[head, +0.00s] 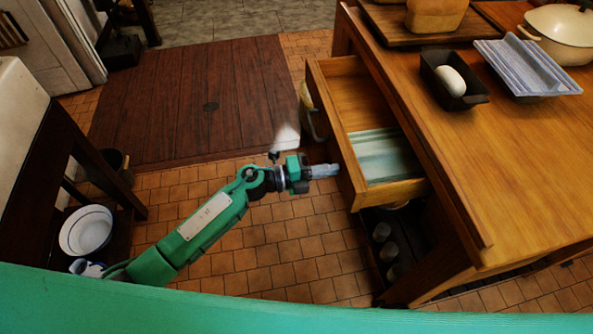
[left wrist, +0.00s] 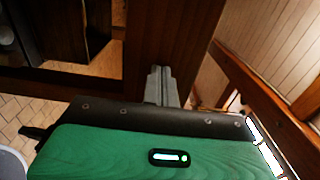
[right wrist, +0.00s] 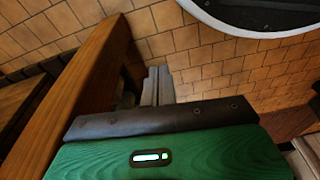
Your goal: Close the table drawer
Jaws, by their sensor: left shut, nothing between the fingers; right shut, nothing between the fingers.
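The wooden table drawer (head: 350,150) stands pulled out from the left side of the table (head: 520,190) in the head view. A green and white striped cloth (head: 384,155) lies in its near end.
On the table are a black tray (head: 455,85) with a white oval item, a grey ridged sheet (head: 528,68) and a white pot (head: 560,35). Jars (head: 385,245) stand below the drawer. The tiled floor between is clear.

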